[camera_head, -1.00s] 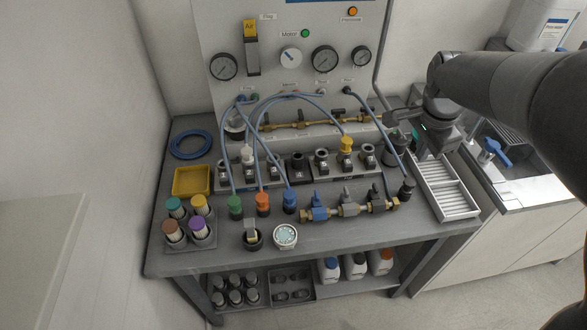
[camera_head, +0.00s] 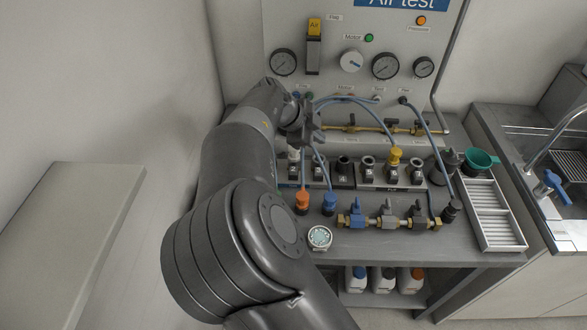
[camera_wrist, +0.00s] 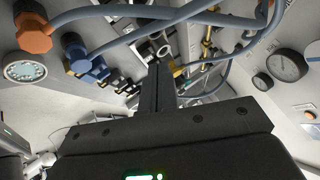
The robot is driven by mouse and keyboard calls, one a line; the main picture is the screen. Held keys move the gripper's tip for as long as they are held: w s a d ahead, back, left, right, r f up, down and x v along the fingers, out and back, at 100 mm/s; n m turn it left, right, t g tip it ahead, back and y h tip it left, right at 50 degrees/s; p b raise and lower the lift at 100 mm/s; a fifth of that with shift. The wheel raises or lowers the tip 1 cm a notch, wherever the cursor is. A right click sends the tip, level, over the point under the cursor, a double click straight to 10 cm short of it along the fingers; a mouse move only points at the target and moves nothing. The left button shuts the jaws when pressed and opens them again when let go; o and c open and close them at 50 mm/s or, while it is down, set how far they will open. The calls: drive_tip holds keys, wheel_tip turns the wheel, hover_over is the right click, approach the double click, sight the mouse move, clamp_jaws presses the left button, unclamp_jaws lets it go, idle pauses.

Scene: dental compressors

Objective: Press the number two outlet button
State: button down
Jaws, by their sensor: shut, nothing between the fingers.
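The outlet row (camera_head: 343,184) is a grey strip with several dark round outlets on the bench in the head view. One outlet carries a yellow cap (camera_head: 394,157), and a whitish one (camera_head: 293,157) stands at the left, beside my gripper. The numbers are too small to read surely, so I cannot tell which is number two. My arm hides the row's left end. My gripper (camera_head: 314,130) appears over the left part of the row, in front of the panel; contact cannot be told. In the wrist view my gripper (camera_wrist: 157,82) shows shut, dark fingers with nothing held.
Blue hoses (camera_head: 430,133) arch between panel and bench close to my gripper. Orange (camera_head: 302,201) and blue (camera_head: 329,203) fittings, a round gauge (camera_head: 320,237) and a valve manifold (camera_head: 390,219) stand in front. A brass pipe (camera_head: 370,128) runs behind. A white tray (camera_head: 492,213) lies right.

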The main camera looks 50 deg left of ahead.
drive_tip(key=t, duration=0.1)
hover_over(290, 170)
drive_tip(key=shift+s+f+y, duration=0.1)
drive_tip(key=shift+f+y, duration=0.2)
drive_tip(key=shift+f, duration=0.05)
drive_tip(key=shift+f, duration=0.1)
drive_tip(key=shift+f, duration=4.35)
drive_tip(key=shift+f, duration=0.4)
drive_tip(key=shift+f, duration=0.45)
drive_tip(key=shift+r, duration=0.9)
